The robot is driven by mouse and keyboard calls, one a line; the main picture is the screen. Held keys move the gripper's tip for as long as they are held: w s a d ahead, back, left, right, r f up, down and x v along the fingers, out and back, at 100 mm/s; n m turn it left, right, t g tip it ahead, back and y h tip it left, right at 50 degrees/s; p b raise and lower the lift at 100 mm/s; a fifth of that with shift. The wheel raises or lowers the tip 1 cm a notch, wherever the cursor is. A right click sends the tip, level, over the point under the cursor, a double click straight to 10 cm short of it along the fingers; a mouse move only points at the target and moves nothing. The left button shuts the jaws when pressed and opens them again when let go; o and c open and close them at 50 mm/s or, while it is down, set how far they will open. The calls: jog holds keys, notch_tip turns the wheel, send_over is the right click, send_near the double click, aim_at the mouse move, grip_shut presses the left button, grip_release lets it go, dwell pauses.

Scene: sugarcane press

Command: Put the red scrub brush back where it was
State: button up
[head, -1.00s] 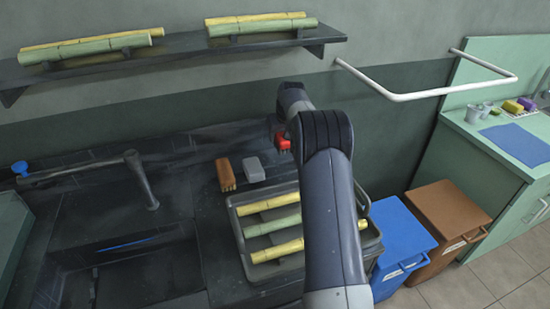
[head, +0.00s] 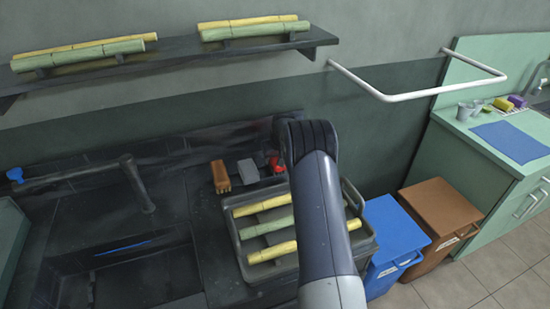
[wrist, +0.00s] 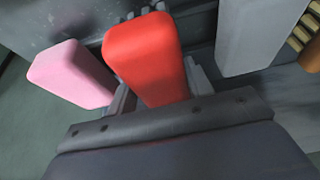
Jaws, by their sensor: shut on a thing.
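The red scrub brush (wrist: 148,55) is between the fingers of my gripper (wrist: 160,88) in the wrist view. My gripper is shut on it. In the head view the red brush (head: 277,165) shows low at the back of the dark counter, just right of a grey brush (head: 248,171), partly behind my arm. An orange-brown brush (head: 220,176) stands left of the grey one. The wrist view shows a pink block (wrist: 72,73) on the other side of the red brush, and the grey brush (wrist: 250,35). I cannot tell whether the red brush touches the counter.
A tray (head: 238,262) of cane pieces lies in front of the brushes. A sink with a tap (head: 139,185) is at left. A shelf (head: 170,64) with cane hangs above. Blue (head: 393,226) and brown (head: 444,209) bins stand at right, below a white rail (head: 430,92).

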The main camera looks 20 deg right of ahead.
jog(key=shift+f+b, duration=0.6)
jog(key=o, duration=0.9)
jog(key=shift+o, duration=0.2)
jog(key=shift+r, duration=0.1)
jog(key=shift+r+p, duration=0.45)
jog(key=shift+p, duration=0.1)
jog(key=b+v, duration=0.1)
jog(key=v, duration=1.1)
jog(key=shift+r+b, duration=0.15)
jog(key=shift+b, duration=0.15)
